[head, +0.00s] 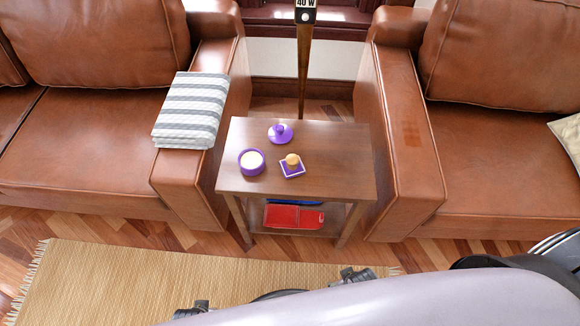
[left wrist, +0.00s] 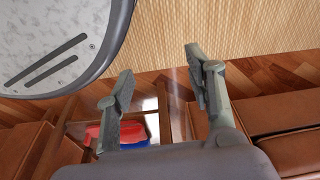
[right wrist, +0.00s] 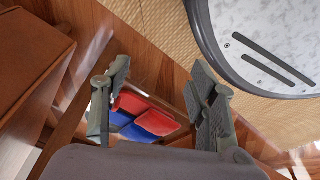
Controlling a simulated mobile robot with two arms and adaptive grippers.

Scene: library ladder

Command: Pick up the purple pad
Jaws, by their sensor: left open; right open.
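The purple square pad (head: 292,171) lies on the wooden side table (head: 340,155), with a round tan knob or stamp (head: 292,160) on top of it. A round purple pot with a cream top (head: 251,161) stands to its left, and a purple lid-like piece with a knob (head: 280,133) is behind it. My left gripper (left wrist: 160,65) is open and empty in the left wrist view. My right gripper (right wrist: 160,68) is open and empty in the right wrist view. Neither wrist view shows the pad. Dark gripper parts show at the bottom of the head view, apart from the table.
Red (head: 292,216) and blue items lie on the table's lower shelf. Brown leather sofas (head: 90,120) flank the table closely; a striped folded cloth (head: 190,108) lies on the left armrest. A wooden pole (head: 304,75) stands behind the table. A woven rug (head: 110,280) lies in front.

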